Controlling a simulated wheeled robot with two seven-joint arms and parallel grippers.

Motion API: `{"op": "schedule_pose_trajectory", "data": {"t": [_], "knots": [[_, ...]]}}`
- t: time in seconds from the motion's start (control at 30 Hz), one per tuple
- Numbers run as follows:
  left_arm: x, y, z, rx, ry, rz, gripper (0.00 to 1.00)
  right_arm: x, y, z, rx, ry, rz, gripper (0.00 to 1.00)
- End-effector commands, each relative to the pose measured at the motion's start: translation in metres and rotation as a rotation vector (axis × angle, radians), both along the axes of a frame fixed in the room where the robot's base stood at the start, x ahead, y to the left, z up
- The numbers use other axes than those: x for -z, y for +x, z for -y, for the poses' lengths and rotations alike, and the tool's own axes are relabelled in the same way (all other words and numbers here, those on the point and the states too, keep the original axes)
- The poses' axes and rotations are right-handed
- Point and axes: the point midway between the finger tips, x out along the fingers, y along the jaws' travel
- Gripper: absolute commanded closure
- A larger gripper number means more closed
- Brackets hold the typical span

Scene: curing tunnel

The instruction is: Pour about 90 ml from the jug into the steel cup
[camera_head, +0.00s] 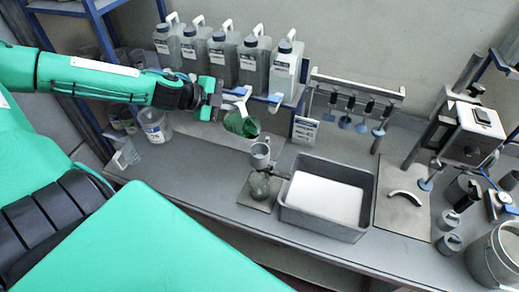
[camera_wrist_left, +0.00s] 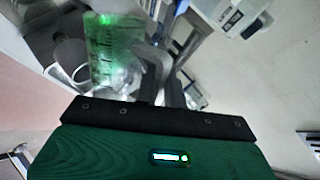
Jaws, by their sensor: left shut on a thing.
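My left gripper (camera_head: 232,106) is shut on a clear jug (camera_head: 241,123) with green liquid in it. The jug hangs above the bench, and its mouth looks tipped toward the lower right, toward the steel cup. The steel cup (camera_head: 260,154) stands just below and right of the jug, apart from it as far as I can see. In the left wrist view the jug (camera_wrist_left: 113,55) shows marks on its wall and green liquid, beside the gripper fingers (camera_wrist_left: 163,68). I cannot make out a stream or the level in the cup. My right gripper is not in view.
A grey tray (camera_head: 324,232) with a white inside is to the right. Several canisters (camera_head: 254,62) line the back. A labelled beaker (camera_head: 155,127) stands at the left. The front left bench is clear.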

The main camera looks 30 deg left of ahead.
Motion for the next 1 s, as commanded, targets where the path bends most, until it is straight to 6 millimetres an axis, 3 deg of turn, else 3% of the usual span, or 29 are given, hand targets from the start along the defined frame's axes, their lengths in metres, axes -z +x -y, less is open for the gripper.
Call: {"op": "schedule_pose_trajectory", "data": {"t": [1.0], "knots": [[-0.0082,-0.0011,0.0101,0.002,0.084,0.021,1.0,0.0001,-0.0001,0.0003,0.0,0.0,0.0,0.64]]}}
